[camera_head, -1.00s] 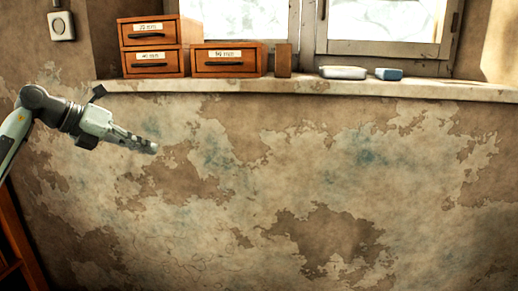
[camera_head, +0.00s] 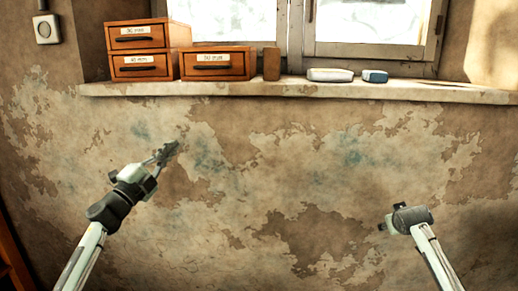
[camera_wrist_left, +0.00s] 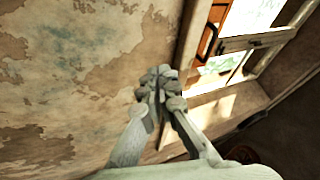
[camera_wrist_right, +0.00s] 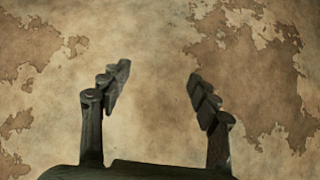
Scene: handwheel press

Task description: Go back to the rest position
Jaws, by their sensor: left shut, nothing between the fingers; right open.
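My left gripper (camera_head: 168,153) is raised in front of the peeling wall, below the drawer boxes on the sill. In the left wrist view its fingers (camera_wrist_left: 160,88) are together with nothing between them. My right arm comes in at the lower right of the head view, and its gripper (camera_head: 384,227) shows there only in small part. In the right wrist view the right gripper (camera_wrist_right: 158,88) is open and empty, its two fingers wide apart before the bare wall.
A window sill (camera_head: 300,88) crosses the top. On it stand stacked wooden drawers (camera_head: 148,50), a single drawer box (camera_head: 218,63), a brown block (camera_head: 271,63), a white block (camera_head: 330,75) and a blue block (camera_head: 375,76). A switch (camera_head: 46,29) is at upper left. The space between my arms is clear.

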